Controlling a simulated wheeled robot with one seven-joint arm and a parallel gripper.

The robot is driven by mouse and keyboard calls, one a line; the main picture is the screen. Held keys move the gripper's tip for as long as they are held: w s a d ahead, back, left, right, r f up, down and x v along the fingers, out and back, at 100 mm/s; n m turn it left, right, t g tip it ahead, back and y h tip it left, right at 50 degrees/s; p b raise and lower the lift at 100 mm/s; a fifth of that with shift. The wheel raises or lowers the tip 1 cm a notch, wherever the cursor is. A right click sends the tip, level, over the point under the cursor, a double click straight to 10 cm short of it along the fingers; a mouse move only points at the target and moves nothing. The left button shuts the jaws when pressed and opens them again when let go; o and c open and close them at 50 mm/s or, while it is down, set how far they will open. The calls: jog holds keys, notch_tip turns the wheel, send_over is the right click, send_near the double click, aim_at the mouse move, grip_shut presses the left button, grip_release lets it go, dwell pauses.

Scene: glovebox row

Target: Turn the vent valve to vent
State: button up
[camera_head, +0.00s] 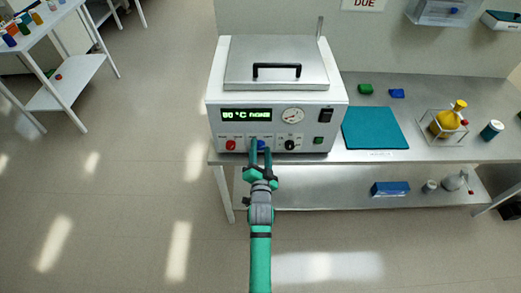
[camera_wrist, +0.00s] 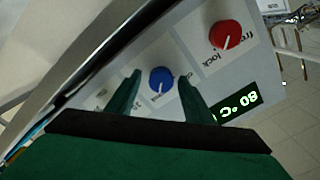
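A white oven-like unit (camera_head: 315,100) stands on the bench, with a row of knobs low on its front. A blue knob (camera_wrist: 161,79) with a white pointer line sits in the middle of the wrist view; in the head view (camera_head: 261,145) it is partly covered by my fingers. My gripper (camera_wrist: 159,82) is open, one finger on each side of the blue knob, with small gaps seeming to remain. It is at the panel in the head view (camera_head: 260,152). A red knob (camera_wrist: 226,35) with a white pointer is beside it, with a "lock" label. The blue knob's labels are partly hidden.
A black knob (camera_head: 290,145), a dial gauge (camera_head: 292,115) and a lit display (camera_head: 246,114) share the panel. A teal mat (camera_head: 375,128) and a rack with a yellow flask (camera_head: 447,120) are on the bench to the right. The floor on the left is clear.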

jog(key=s, duration=1)
jog(key=shift+s, duration=0.4)
jog(key=s+f+n+g, duration=0.1)
jog(key=s+f+n, duration=0.1)
jog(key=s, duration=0.7)
jog(key=s+f+n, duration=0.2)
jog(key=s, duration=0.7)
jog(key=s+r+n, duration=0.2)
jog(key=s+r, duration=0.1)
jog(key=s, duration=0.6)
jog(key=s+r+n+g, duration=0.1)
jog(key=s+r+n, duration=0.1)
jog(key=s, duration=0.8)
jog(key=shift+r+n+g, duration=0.3)
jog(key=shift+r+n, duration=0.1)
jog(key=shift+n, duration=0.2)
jog(key=shift+s+a, duration=0.1)
jog(key=c, duration=0.4)
